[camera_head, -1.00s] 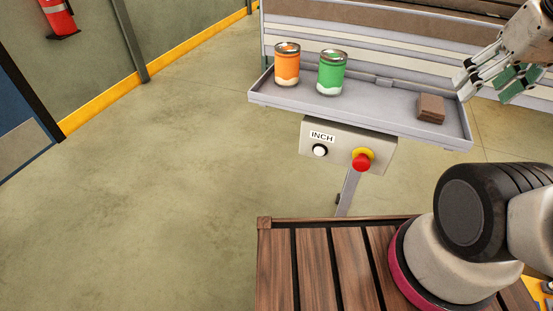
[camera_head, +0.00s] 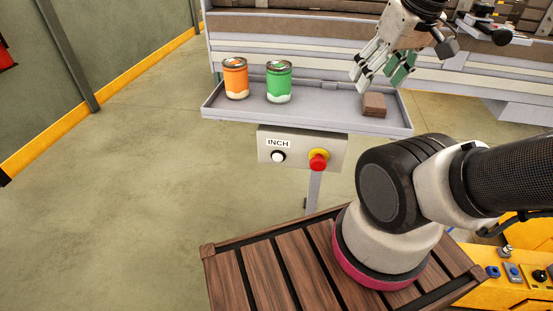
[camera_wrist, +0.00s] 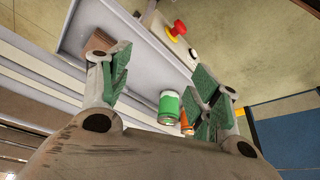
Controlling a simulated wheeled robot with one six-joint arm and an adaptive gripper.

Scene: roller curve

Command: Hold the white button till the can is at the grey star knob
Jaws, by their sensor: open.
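The white button (camera_head: 278,156) sits under an INCH label on a grey control box (camera_head: 328,146) below the tray. It also shows in the wrist view (camera_wrist: 193,54). A green can (camera_head: 279,82) and an orange can (camera_head: 236,78) stand upright at the left of the tray; which can the task means is not clear. No grey star knob can be made out. My gripper (camera_head: 374,76) is open and empty above the tray's right part, apart from the button and the cans. In the wrist view its green-padded fingers (camera_wrist: 160,88) are spread.
A red stop button (camera_head: 318,161) on a yellow base is right of the white button. A brown block (camera_head: 374,105) lies in the grey tray (camera_head: 408,131) near my gripper. A yellow panel with blue buttons (camera_head: 513,271) is at lower right. Floor at left is clear.

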